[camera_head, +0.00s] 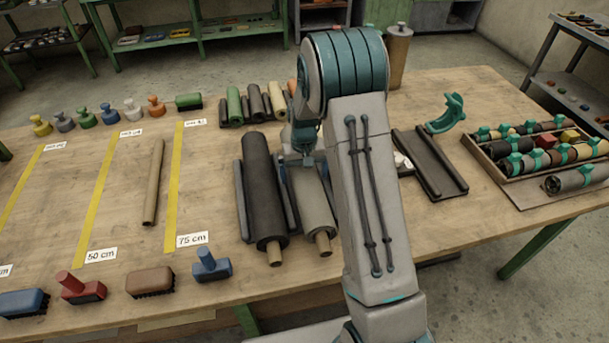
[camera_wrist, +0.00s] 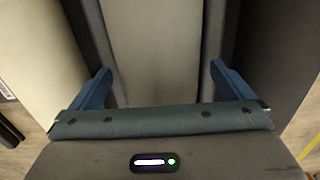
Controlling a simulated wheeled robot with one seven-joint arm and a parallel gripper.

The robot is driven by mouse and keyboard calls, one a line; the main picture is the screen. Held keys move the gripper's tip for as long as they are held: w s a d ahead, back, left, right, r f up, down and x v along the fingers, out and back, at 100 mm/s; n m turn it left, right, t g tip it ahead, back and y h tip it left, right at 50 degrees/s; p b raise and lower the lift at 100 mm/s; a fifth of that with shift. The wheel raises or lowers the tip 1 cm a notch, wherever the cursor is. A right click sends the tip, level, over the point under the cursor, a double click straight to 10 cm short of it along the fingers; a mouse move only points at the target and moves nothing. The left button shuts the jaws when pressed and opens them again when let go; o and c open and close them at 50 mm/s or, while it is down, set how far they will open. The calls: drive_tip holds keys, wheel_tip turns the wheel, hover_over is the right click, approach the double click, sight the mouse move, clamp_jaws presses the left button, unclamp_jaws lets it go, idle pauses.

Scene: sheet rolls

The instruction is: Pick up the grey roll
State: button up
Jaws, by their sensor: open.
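The grey roll (camera_head: 316,205) lies in a dark cradle on the wooden table, with a brown core end sticking out at its near end. My arm hides part of its right side. In the wrist view the grey roll (camera_wrist: 155,50) runs up the middle, between the two blue fingers. My gripper (camera_wrist: 160,75) is open, one finger on each side of the roll, with slight gaps visible. In the head view my gripper (camera_head: 302,150) is over the far part of the roll, partly hidden by the arm.
A black roll (camera_head: 263,190) lies close on the left, also in the wrist view (camera_wrist: 275,60). An empty dark cradle (camera_head: 430,165) and a crate of rolls (camera_head: 512,185) stand right. A thin brown roll (camera_head: 153,182) lies among yellow strips. Brushes (camera_head: 150,281) line the front edge.

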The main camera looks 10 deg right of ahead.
drive_tip(key=shift+f, duration=0.55)
drive_tip(key=c, duration=1.9)
drive_tip(key=shift+w+r, duration=0.1)
drive_tip(key=shift+r, duration=0.1)
drive_tip(key=shift+c, duration=0.4)
drive_tip(key=shift+r, duration=0.1)
